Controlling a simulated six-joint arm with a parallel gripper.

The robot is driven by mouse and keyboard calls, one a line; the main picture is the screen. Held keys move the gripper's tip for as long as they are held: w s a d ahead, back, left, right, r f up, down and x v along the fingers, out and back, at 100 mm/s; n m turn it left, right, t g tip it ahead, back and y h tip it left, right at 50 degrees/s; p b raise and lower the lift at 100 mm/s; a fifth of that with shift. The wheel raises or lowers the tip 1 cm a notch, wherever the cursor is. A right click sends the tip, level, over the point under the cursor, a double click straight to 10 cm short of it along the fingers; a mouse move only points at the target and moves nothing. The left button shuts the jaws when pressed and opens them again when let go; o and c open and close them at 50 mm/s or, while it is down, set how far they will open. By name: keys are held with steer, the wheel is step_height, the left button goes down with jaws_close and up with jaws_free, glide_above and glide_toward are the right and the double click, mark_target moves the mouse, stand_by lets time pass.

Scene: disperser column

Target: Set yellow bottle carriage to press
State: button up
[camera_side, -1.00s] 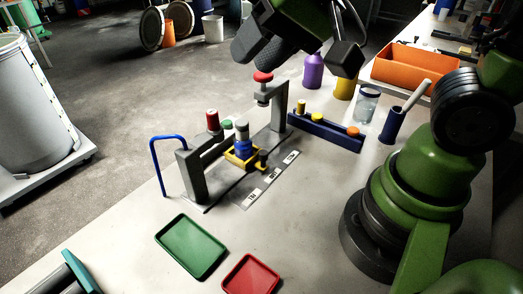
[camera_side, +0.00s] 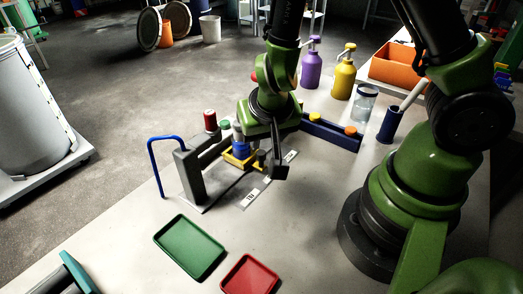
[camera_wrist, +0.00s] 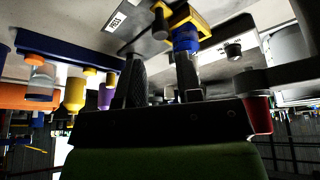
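The yellow carriage (camera_side: 237,161) sits on the rail under the stand and holds a blue bottle (camera_side: 239,147). A short dark handle post (camera_side: 261,157) stands on the carriage's right side. In the wrist view, the yellow carriage (camera_wrist: 200,20), blue bottle (camera_wrist: 186,40) and dark post (camera_wrist: 160,20) are at the top. My gripper (camera_side: 264,152) is low over the post's side of the carriage. Its fingers (camera_wrist: 162,72) are apart, with the post seen beyond the gap between them. Contact cannot be told. A label reading PRESS (camera_wrist: 116,21) shows on the label strip (camera_side: 251,197).
A grey stand (camera_side: 190,174) with a red-topped part (camera_side: 210,121) rises left of the carriage. A blue rack (camera_side: 330,133) is to the right. Green (camera_side: 190,247) and red (camera_side: 249,275) trays lie in front. Purple (camera_side: 311,67) and yellow (camera_side: 343,75) pump bottles stand behind.

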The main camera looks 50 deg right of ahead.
mark_target(261, 153)
steer(key=shift+x, duration=3.45)
steer(key=shift+c, duration=0.4)
